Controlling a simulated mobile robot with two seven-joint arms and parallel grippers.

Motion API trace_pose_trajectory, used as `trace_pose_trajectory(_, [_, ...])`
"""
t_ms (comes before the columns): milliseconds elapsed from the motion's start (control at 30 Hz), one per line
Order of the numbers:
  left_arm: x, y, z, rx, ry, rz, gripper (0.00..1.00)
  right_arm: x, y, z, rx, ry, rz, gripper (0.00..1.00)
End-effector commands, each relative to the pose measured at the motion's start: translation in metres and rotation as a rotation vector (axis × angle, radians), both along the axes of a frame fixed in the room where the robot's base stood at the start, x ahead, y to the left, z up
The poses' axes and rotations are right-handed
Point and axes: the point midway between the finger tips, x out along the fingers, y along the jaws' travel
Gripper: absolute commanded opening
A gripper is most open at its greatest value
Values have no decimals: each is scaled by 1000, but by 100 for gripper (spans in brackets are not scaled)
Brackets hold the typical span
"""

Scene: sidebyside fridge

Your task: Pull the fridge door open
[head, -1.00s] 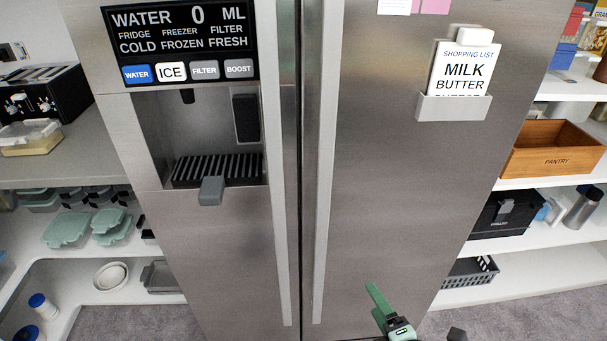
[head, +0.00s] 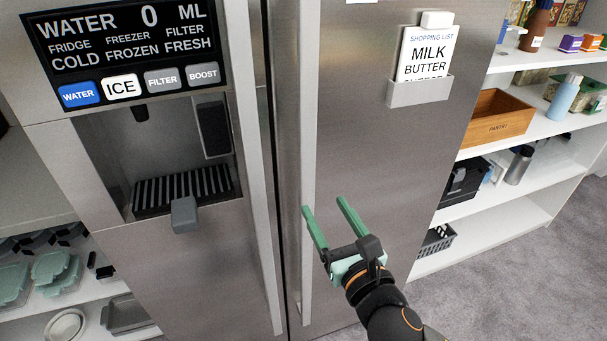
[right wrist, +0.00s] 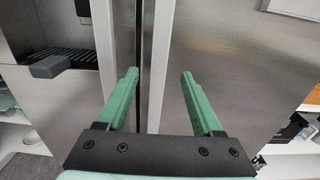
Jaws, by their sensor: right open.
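The fridge has two steel doors with a dark seam between them. The right fridge door (head: 368,150) has a long vertical handle (head: 309,120) along its left edge, and the left door (head: 205,270) has a similar handle (head: 258,180). Both doors look shut. My right gripper (head: 322,204) is open, its green fingers pointing at the right door near its handle. In the right wrist view the right door's handle (right wrist: 160,60) runs between the spread fingers of the gripper (right wrist: 158,75), at their far end. Contact cannot be told. My left gripper is not in view.
The left door has a water dispenser with a jutting grey lever (head: 184,214). A shopping-list holder (head: 420,91) is on the right door. Pantry shelves (head: 530,130) stand to the right, and shelves with containers stand at the left. Carpet (head: 500,290) at lower right is clear.

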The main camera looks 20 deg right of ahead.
Motion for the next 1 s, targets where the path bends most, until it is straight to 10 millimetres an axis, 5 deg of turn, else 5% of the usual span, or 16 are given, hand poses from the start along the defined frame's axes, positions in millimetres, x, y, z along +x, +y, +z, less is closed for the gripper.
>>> trace_pose_trajectory(300, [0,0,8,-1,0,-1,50,67,2,2,2,-1,-2,68])
trace_pose_trajectory(500, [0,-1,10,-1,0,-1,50,94,3,1,3,0,-2,68])
trace_pose_trajectory(1000, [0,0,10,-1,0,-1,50,105,3,0,3,1,1,63])
